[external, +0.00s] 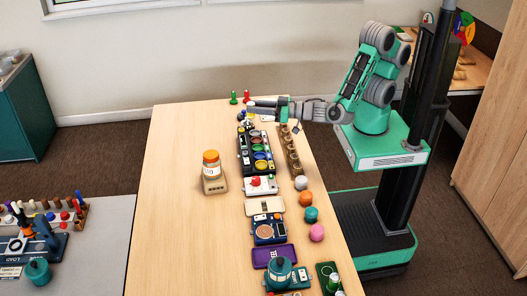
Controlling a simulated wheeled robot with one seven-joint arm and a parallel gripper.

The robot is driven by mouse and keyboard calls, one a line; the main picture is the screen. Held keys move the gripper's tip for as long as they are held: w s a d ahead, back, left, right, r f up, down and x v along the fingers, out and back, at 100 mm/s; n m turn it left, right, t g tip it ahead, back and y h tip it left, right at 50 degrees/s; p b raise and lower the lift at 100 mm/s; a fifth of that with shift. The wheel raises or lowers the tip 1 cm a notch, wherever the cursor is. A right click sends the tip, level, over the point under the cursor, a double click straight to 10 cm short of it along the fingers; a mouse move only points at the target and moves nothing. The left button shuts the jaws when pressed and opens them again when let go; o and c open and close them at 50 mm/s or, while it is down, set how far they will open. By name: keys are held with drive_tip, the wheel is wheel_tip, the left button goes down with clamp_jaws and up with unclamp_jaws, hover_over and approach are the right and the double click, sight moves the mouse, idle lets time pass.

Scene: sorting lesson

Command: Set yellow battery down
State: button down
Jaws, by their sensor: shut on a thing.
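My gripper (254,106) is at the far end of the long wooden table, reaching in from the right above the far end of the dark sorting tray (243,158). It is shut on the yellow battery, which is too small and too covered by the fingers to make out clearly. The tray has round compartments with coloured contents, including green and yellow ones.
A brown rack with round holes (290,152) stands right of the tray. Green and red pegs (233,98) stand beyond the gripper. An orange-lidded jar (211,163) sits on a scale to the left. Several coloured balls and devices line the near right side. The table's left side is clear.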

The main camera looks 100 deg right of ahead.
drive_tip(key=s+a+f+n+y+b, duration=0.25)
drive_tip(key=a+b, duration=0.25)
drive_tip(key=a, duration=0.3)
drive_tip(key=s+a+f+n+y+b, duration=0.1)
drive_tip(key=a+f+n+y+b, duration=0.25)
drive_tip(key=a, duration=0.55)
drive_tip(key=s+a+f+y+b, duration=0.2)
drive_tip(key=a+y+b, duration=0.1)
drive_tip(key=a+b, duration=0.45)
drive_tip(key=s+a+r+n+g+y+b, duration=0.1)
drive_tip(key=s+a+n+g+y+b, duration=0.3)
drive_tip(key=s+a+y+b, duration=0.5)
drive_tip(key=s+a+n, duration=0.2)
drive_tip(key=s+a, duration=0.7)
drive_tip(key=a, duration=0.1)
drive_tip(key=shift+a+r, duration=0.15)
drive_tip(key=shift+r, duration=0.05)
